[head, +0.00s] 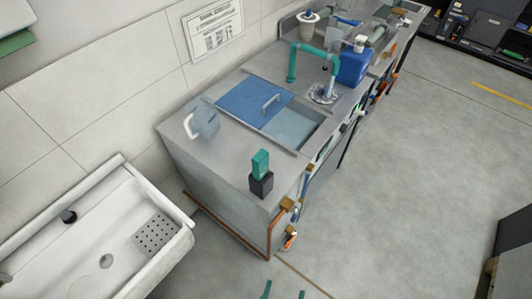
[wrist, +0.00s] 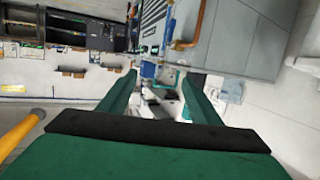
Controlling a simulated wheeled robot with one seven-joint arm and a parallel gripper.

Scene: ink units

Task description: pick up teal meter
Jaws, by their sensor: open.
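The teal meter (head: 261,164) stands upright in a small black holder (head: 261,185) on the near end of the grey counter. My gripper (head: 284,293) shows only as two teal fingertips at the bottom edge of the head view, apart from the meter and in front of the counter. In the wrist view my gripper (wrist: 160,76) has its two green fingers spread, with nothing held between them. I cannot make out the meter in the wrist view.
The counter (head: 225,167) holds a clear jug (head: 203,122), a sink with a blue cover (head: 252,101), a teal tap (head: 292,62) and a blue canister (head: 353,66). Copper pipes (head: 270,237) run along its near end. A white basin (head: 110,240) stands left.

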